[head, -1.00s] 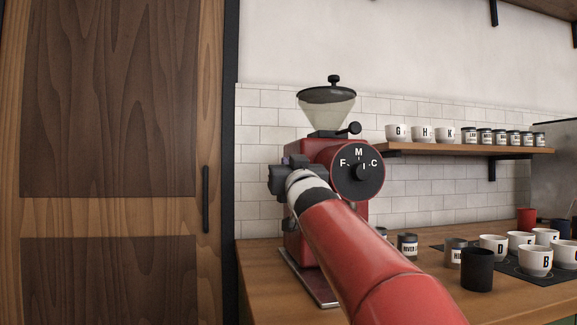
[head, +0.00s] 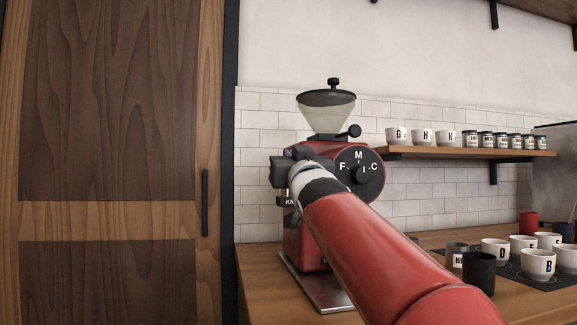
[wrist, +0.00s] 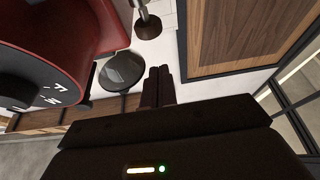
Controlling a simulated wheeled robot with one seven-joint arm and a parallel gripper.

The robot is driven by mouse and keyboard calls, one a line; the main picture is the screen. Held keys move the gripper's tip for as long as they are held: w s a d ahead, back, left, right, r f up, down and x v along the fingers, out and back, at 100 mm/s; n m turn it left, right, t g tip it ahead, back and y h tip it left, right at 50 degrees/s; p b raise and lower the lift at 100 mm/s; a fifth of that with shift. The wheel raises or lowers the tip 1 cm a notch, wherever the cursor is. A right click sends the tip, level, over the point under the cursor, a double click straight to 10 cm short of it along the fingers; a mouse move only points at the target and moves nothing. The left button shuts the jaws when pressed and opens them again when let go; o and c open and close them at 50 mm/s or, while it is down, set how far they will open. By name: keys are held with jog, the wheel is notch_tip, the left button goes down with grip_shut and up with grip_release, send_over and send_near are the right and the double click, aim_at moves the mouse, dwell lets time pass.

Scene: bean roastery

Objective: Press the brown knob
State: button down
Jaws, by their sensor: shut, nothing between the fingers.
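The red grinder (head: 312,246) stands on the counter with a clear hopper on top. Its round black dial (head: 375,172), marked F, M and C, faces me; it also shows upside down at the left of the wrist view (wrist: 22,100). I cannot make out a brown knob for certain; my arm covers part of the grinder's front. My gripper (head: 284,172) is at the grinder's upper left, left of the dial. In the wrist view its dark fingers (wrist: 159,86) are together and empty, apart from the red body. A chrome post with a dark round end (wrist: 148,26) lies beyond them.
A wooden door (head: 108,110) fills the left. The wooden counter (head: 262,290) holds white lettered cups (head: 538,264) and a dark cup (head: 479,271) at right. A wall shelf (head: 470,153) carries cups and small tins. Open air lies left of the grinder.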

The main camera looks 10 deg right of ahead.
jog(key=b+v, duration=0.2)
jog(key=v, duration=0.4)
jog(key=shift+s, duration=0.25)
jog(key=shift+f, duration=0.1)
dwell(0.4)
